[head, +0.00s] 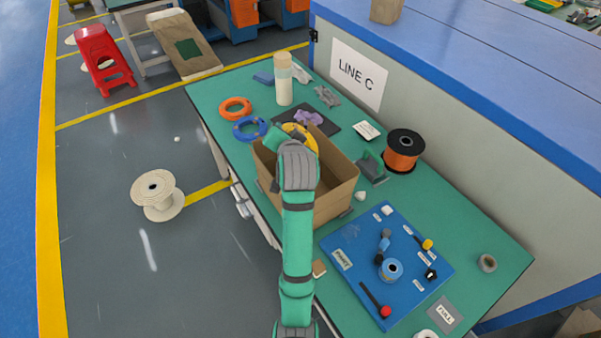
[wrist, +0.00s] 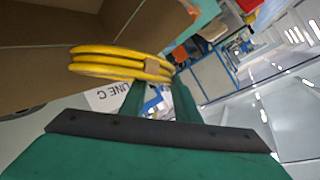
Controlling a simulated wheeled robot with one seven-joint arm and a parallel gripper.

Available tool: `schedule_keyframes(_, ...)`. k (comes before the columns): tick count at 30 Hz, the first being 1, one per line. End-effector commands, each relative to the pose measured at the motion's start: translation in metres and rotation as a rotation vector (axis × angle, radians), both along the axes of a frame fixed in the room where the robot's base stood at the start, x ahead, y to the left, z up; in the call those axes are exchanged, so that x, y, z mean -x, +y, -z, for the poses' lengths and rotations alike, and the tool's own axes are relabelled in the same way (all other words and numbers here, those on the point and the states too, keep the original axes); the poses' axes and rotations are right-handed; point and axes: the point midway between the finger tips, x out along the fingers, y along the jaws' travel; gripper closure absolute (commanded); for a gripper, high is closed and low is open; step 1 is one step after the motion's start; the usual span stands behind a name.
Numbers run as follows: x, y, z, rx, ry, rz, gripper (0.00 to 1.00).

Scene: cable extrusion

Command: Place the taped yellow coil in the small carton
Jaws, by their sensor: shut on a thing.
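The yellow coil (wrist: 115,65) is held in my gripper (wrist: 155,95). In the wrist view its stacked loops lie across the fingertips, with a tan piece of tape at its right part. The coil also shows in the head view (head: 305,135), partly hidden by my arm, at the far side of the small carton's opening. The open brown carton (head: 328,187) stands on the green table, with my arm reaching over it. The wrist view shows a brown cardboard wall (wrist: 40,60) close beside the coil. I cannot tell whether the coil is below the rim.
Orange (head: 236,107) and blue (head: 250,129) coils lie left of the carton. A black tray (head: 338,143) with a purple item is behind it. An orange spool (head: 404,150) stands to the right.

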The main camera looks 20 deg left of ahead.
Motion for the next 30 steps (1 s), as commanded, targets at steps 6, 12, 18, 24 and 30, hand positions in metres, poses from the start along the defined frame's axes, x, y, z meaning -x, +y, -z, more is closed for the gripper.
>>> schedule_keyframes(6,0.001,0.001,0.039,0.001,0.004,-0.002,1.00)
schedule_keyframes(12,0.001,0.002,0.053,0.001,0.000,-0.003,1.00)
schedule_keyframes(18,0.001,0.001,0.076,0.002,0.003,-0.002,1.00)
schedule_keyframes(24,0.000,0.000,0.090,0.000,0.000,0.001,1.00)
schedule_keyframes(30,0.000,0.000,0.089,0.001,-0.001,0.001,1.00)
